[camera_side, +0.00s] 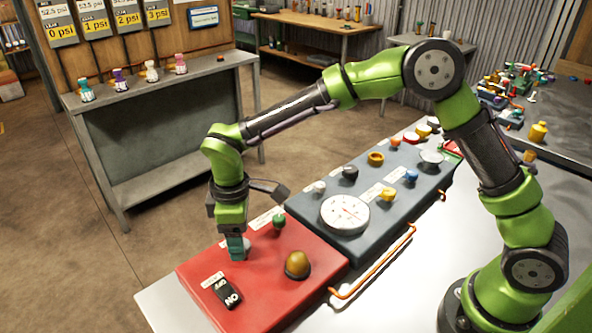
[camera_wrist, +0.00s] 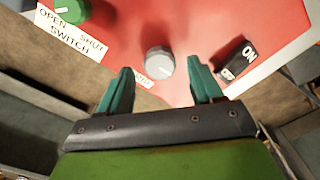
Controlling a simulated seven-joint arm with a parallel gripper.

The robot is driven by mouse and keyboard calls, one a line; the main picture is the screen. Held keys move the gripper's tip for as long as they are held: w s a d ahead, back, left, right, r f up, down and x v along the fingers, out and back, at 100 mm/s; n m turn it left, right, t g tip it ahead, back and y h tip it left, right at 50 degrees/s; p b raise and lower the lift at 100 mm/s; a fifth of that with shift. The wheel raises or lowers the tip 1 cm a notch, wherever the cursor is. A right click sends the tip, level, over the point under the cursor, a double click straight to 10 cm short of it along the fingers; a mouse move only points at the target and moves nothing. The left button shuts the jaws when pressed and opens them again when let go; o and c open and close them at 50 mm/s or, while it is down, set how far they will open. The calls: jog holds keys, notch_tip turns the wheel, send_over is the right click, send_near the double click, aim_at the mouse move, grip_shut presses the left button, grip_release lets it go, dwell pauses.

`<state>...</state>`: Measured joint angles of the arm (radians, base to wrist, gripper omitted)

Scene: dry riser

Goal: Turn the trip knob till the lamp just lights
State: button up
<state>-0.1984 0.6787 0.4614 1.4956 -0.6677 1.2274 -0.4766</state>
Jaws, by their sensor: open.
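A grey round knob (camera_wrist: 159,61) with a white pointer mark stands on the red panel (camera_side: 205,267). Its label is partly hidden by my gripper, so I cannot read it fully. My gripper (camera_side: 237,250) points down at the panel with teal fingers. In the wrist view my gripper (camera_wrist: 160,70) is open, with a fingertip to each side of the knob and a gap at both sides. In the side view the fingers hide most of the knob. An amber dome lamp (camera_side: 298,264) stands on the panel and looks dull, with no glow visible.
A green knob (camera_wrist: 70,9) labelled open/shut switch and a black ON/OFF rocker (camera_side: 227,292) flank the grey knob. A blue-grey panel (camera_side: 325,251) with a dial gauge (camera_side: 345,213) and several knobs adjoins. An orange pipe (camera_side: 375,265) runs along its near edge.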

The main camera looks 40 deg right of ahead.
jog(key=shift+f, duration=0.7)
jog(key=c, duration=1.1)
jog(key=shift+m, duration=0.5)
jog(key=o, duration=1.1)
jog(key=shift+r, duration=0.1)
notch_tip(320, 180, up, 17)
